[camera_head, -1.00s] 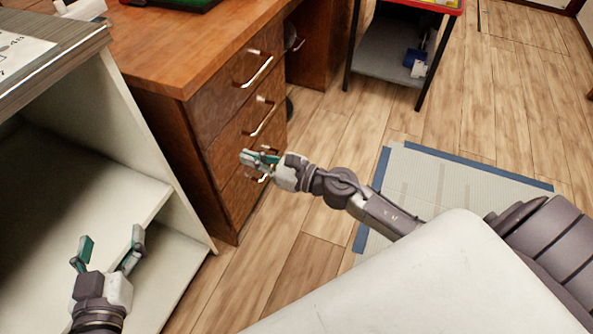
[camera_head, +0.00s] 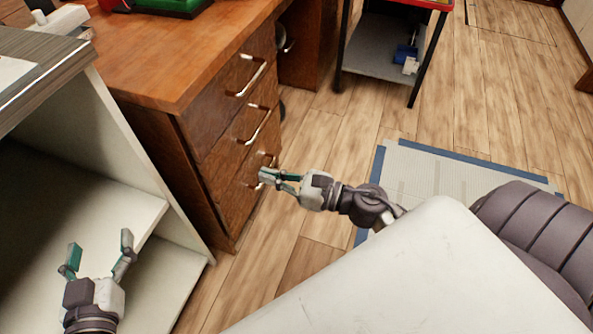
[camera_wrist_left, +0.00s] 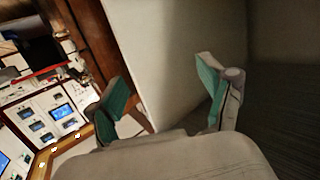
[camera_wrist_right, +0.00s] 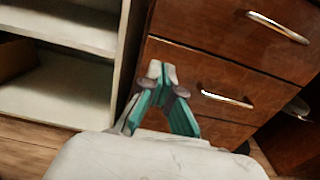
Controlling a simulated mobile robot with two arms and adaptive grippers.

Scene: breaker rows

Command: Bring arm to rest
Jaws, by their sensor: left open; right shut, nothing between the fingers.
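My left gripper (camera_head: 97,257) is open and empty in the head view, in front of the pale shelf unit; its spread fingers (camera_wrist_left: 165,95) also show in the left wrist view. My right gripper (camera_head: 263,176) is shut with nothing in it, in front of the lower drawers of the wooden desk. The right wrist view shows its fingertips (camera_wrist_right: 160,72) together, with the drawer fronts behind them. Part of the right arm is hidden behind my white body.
The wooden desk (camera_head: 160,70) has drawers with metal handles (camera_head: 252,78). The pale shelf unit (camera_head: 150,195) stands at left. A black-legged cart (camera_head: 380,75) stands behind. A grey mat with blue edging (camera_head: 440,165) lies on the wood floor. Floor between desk and mat is clear.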

